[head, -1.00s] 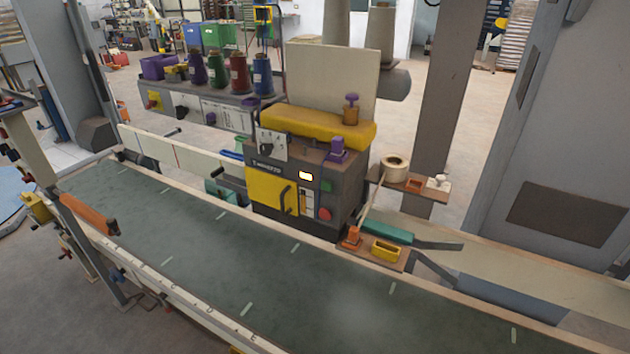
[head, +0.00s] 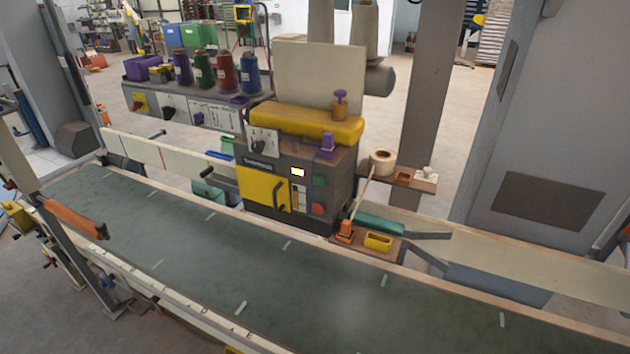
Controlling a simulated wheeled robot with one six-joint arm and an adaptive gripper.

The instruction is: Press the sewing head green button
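The sewing head (head: 262,188) is a dark box with a yellow front panel and a yellow top cover, standing behind the conveyor. Its green button (head: 320,182) is on the right part of the front face, beside a small lit display (head: 298,172). A round red button (head: 317,209) sits below the green one. Nothing covers the green button. My gripper is not in view.
The green conveyor belt (head: 215,260) with pale rails runs across the front. A small shelf with a yellow tray (head: 378,241) and an orange item (head: 345,231) juts out right of the sewing head. A grey column (head: 432,110) stands behind. Thread cones (head: 226,72) stand on a bench at back left.

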